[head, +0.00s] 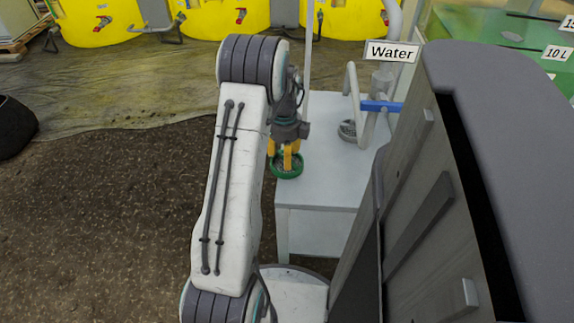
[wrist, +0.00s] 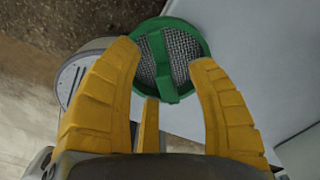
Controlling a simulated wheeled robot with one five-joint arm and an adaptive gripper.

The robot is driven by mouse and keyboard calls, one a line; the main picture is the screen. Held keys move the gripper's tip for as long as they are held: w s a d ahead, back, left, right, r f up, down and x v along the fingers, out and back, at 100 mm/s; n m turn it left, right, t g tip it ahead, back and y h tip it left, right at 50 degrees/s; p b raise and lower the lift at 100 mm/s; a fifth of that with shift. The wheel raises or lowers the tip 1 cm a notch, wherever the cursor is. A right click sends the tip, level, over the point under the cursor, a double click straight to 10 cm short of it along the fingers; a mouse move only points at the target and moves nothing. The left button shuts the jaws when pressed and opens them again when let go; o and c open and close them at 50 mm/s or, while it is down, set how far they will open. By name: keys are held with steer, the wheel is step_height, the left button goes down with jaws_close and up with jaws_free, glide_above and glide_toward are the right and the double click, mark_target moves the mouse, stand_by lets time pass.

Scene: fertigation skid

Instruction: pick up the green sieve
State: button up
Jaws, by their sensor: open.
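The green sieve (head: 287,171) is a round green ring with grey mesh and a bar across it. In the head view it is at the left edge of the white table (head: 320,188), right below my gripper (head: 286,155). In the wrist view the sieve (wrist: 172,58) shows at the top middle, ahead of and between the yellow fingers. My gripper (wrist: 165,75) is open, with its fingers spread to either side of the sieve's lower part. I cannot tell whether they touch it. Part of the sieve's rim is hidden behind the fingers.
A "Water" sign (head: 391,52) hangs above. A grey cabinet (head: 430,200) stands close on the right. Open brown floor (head: 100,220) lies to the left.

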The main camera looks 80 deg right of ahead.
steer(key=shift+f, duration=0.3)
jaws_close()
stand_by(0.4)
